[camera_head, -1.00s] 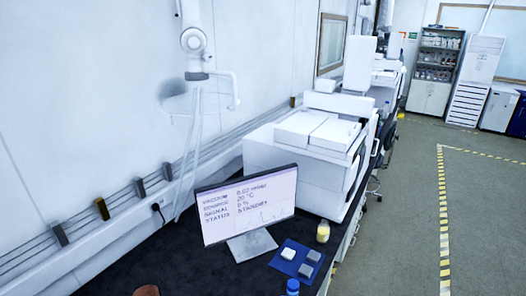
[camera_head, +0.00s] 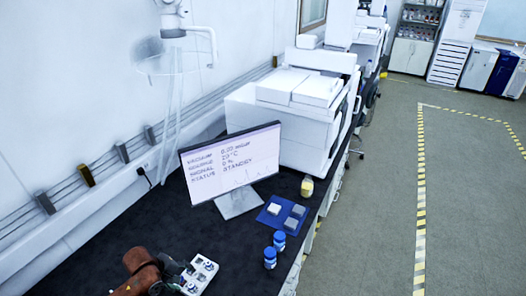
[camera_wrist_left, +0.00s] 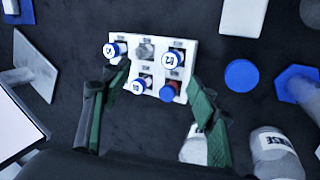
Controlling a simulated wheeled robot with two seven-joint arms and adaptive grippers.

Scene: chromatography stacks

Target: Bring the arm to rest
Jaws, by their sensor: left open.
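My left gripper (camera_head: 172,274) is at the bottom of the head view, low over the dark bench. In the left wrist view its two green-padded fingers (camera_wrist_left: 160,78) are apart, with no object visibly clamped between them. A white vial rack (camera_wrist_left: 152,48) lies just beyond and between the fingertips in that view. It holds several capped vials, blue-and-white ones and a reddish one. The rack also shows in the head view (camera_head: 209,268), right beside the gripper. I cannot tell whether the fingers touch it. My right gripper is not in view.
A monitor (camera_head: 232,166) stands behind the gripper on the dark bench (camera_head: 90,258). To the right are two blue-capped bottles (camera_head: 279,241), a blue mat (camera_head: 266,219) with blocks and a yellow-capped jar (camera_head: 307,187). A white instrument (camera_head: 285,132) stands farther back. Open floor lies right.

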